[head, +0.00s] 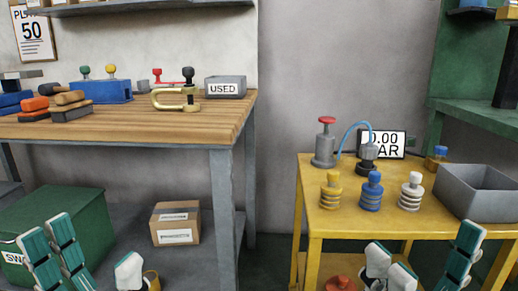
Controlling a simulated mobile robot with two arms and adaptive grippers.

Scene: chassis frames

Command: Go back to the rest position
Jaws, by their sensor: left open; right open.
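My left gripper (98,258) shows at the bottom left of the head view, with teal and white finger parts spread apart. It is open and nothing shows between its fingers. It appears in front of the green crate (75,215) on the lower left. My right gripper (420,262) shows at the bottom right, in front of the yellow table (330,222). It is open too, with nothing seen between its fingers. The lower parts of both grippers are cut off by the picture's edge.
A wooden workbench (190,120) at left holds a clamp (176,106), a grey USED bin (225,87) and tools. A cardboard box (175,223) sits below. The yellow table bears yellow, blue and white ringed pieces, a gauge display (385,143) and a grey bin (482,205).

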